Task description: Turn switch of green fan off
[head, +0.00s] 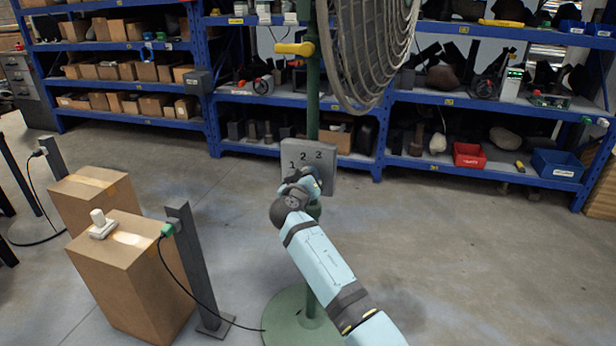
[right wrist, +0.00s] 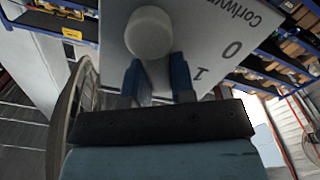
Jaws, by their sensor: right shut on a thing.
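The green fan has a round wire cage (head: 372,50), a green pole (head: 313,95) and a round green base (head: 290,318). A grey switch box (head: 325,160) on the pole shows the numbers 1, 2 and 3. In the right wrist view the box face (right wrist: 205,45) shows 0 and 1 beside a pale round switch knob (right wrist: 150,32). My right gripper (head: 312,178) is at the box front and covers its lower left part. In the right wrist view its two blue fingers (right wrist: 157,72) are shut on the knob. My left gripper is not in view.
Blue shelves (head: 150,45) with cardboard boxes and tools stand behind. Cardboard boxes (head: 130,275), one with a small white device (head: 101,225) on top, stand at the left. A grey post (head: 195,265) with a green plug and black cable stands near them. The floor at right is clear.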

